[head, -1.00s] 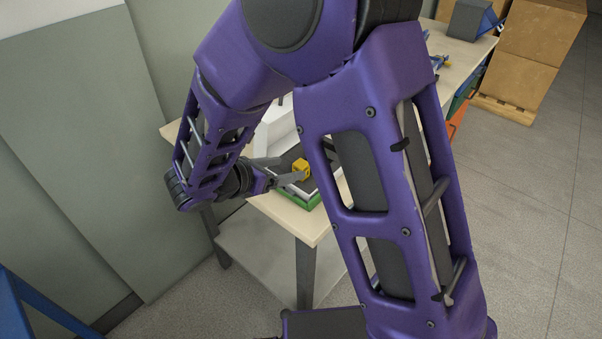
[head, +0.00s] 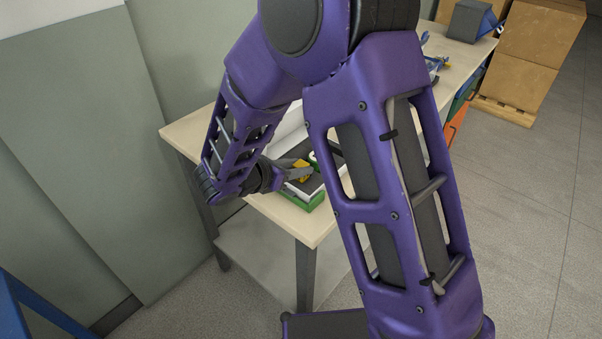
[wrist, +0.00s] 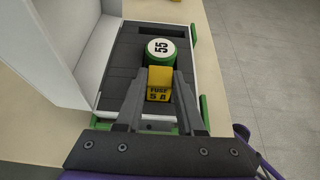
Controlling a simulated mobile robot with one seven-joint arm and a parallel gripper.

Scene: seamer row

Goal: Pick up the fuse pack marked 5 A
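The fuse pack (wrist: 159,91) is a yellow block marked "FUSE 5 A" in the wrist view. It sits in the dark insert of a shallow tray (wrist: 104,103). In the head view the pack (head: 303,165) shows partly behind a finger. My gripper (wrist: 160,80) is open around the pack, one finger on each side. The gaps to its sides look very small, and I cannot tell whether the fingers touch it. My gripper also shows low over the tray in the head view (head: 300,168).
A green roll with a white top marked "55" (wrist: 160,50) stands just beyond the pack. A raised white lid or box wall (wrist: 75,50) lies left of the tray. The pale bench (head: 270,208) has clear room at its front corner. Cardboard boxes (head: 525,80) stand far right.

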